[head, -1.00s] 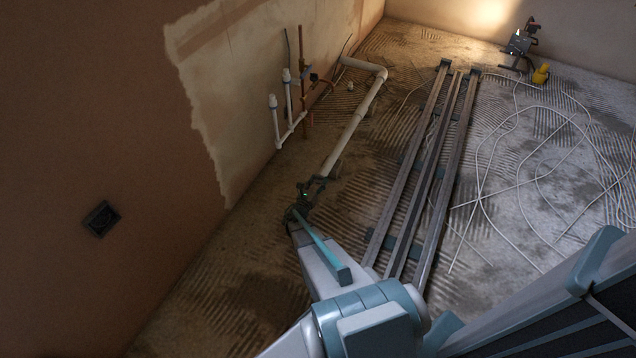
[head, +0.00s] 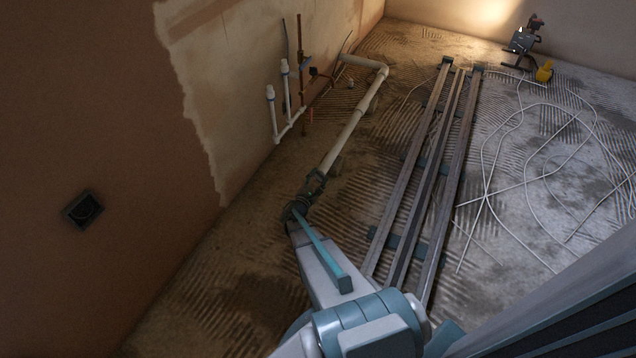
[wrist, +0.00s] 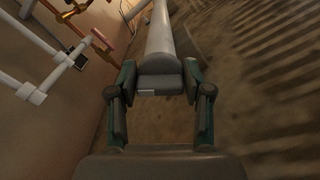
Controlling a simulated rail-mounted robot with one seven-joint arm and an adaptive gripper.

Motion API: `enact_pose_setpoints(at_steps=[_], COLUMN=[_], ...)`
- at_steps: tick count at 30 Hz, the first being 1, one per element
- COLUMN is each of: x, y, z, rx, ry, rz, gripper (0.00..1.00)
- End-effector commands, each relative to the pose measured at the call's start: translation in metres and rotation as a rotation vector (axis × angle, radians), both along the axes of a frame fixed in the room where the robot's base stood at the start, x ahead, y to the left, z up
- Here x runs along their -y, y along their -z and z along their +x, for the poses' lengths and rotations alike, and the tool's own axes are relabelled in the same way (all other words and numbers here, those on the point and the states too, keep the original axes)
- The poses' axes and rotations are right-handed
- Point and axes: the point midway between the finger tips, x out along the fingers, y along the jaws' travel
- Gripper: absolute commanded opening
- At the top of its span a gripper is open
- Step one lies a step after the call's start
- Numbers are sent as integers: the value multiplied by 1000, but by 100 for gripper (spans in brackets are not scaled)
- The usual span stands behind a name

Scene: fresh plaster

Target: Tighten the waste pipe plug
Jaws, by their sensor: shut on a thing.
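The white waste pipe (head: 345,140) runs along the floor beside the left wall, with an elbow at its far end. It also shows in the wrist view (wrist: 160,38), running straight away from me. My gripper (head: 318,180) is at the pipe's near end. In the wrist view my gripper (wrist: 160,88) is shut on the grey waste pipe plug (wrist: 160,66), with one finger on each side. The plug is in line with the pipe and appears to be against its end. Any thread or gap between them is hidden.
White and copper supply pipes (head: 285,100) rise by the left wall. Long metal profiles (head: 425,165) lie on the floor to the right. Loose white cable (head: 520,150) and a work lamp (head: 522,42) are beyond them. A wall box (head: 82,209) is at the left.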

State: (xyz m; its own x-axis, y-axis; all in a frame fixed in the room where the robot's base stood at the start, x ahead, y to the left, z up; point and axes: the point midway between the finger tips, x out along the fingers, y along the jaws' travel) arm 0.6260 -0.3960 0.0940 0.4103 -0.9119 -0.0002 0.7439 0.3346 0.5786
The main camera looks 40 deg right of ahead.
Motion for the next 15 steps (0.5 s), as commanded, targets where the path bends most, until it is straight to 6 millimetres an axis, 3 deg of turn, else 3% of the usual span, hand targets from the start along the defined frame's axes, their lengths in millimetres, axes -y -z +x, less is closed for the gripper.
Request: enact_pose_setpoints(at_steps=[15], x=[0], y=[4], z=[-2], rx=[447], ry=[1], rz=[200], gripper=[15])
